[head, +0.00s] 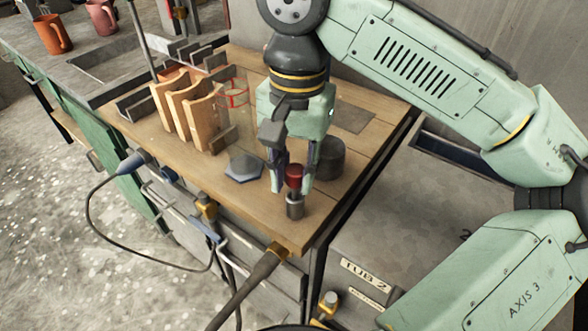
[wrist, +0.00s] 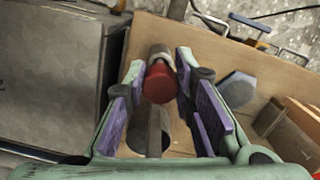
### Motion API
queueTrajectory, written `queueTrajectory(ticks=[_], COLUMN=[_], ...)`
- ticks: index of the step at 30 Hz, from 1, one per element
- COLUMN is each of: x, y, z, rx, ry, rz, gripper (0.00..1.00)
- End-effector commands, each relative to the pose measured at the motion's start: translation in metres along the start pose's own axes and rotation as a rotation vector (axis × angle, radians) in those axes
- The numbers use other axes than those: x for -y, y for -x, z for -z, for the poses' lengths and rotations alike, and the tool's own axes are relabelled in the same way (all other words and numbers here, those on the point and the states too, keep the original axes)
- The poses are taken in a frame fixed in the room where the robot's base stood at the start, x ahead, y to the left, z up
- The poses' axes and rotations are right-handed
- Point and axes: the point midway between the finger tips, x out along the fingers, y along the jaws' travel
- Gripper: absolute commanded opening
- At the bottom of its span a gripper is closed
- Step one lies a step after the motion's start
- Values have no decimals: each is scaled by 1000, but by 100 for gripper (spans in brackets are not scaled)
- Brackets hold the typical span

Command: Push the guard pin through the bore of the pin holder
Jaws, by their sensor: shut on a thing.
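The guard pin (head: 294,174) shows a red collar or head between my fingers; the wrist view also shows this red part (wrist: 158,84). My gripper (head: 292,184) is shut on it, with a purple-padded finger on each side. A short grey metal cylinder, which looks like the pin holder (head: 295,208), stands upright directly below the red part near the table's front corner. Its metal top partly shows beyond the red part in the wrist view (wrist: 160,52). The bore is hidden, so I cannot tell how deep the pin sits.
A dark round block (head: 329,160) stands close behind my right finger. A grey-blue hexagonal piece (head: 243,168) lies to the left. Several wooden hangers or boards (head: 200,115) stand in a rack further left. The wooden table's (head: 255,222) front edge is close.

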Motion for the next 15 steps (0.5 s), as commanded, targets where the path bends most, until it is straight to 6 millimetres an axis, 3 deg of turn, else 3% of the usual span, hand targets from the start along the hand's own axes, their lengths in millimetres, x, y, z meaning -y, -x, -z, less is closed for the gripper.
queueTrajectory(ticks=[15], x=[0], y=[-7], z=[1], rx=[0], ry=[0], rz=[0], gripper=[0])
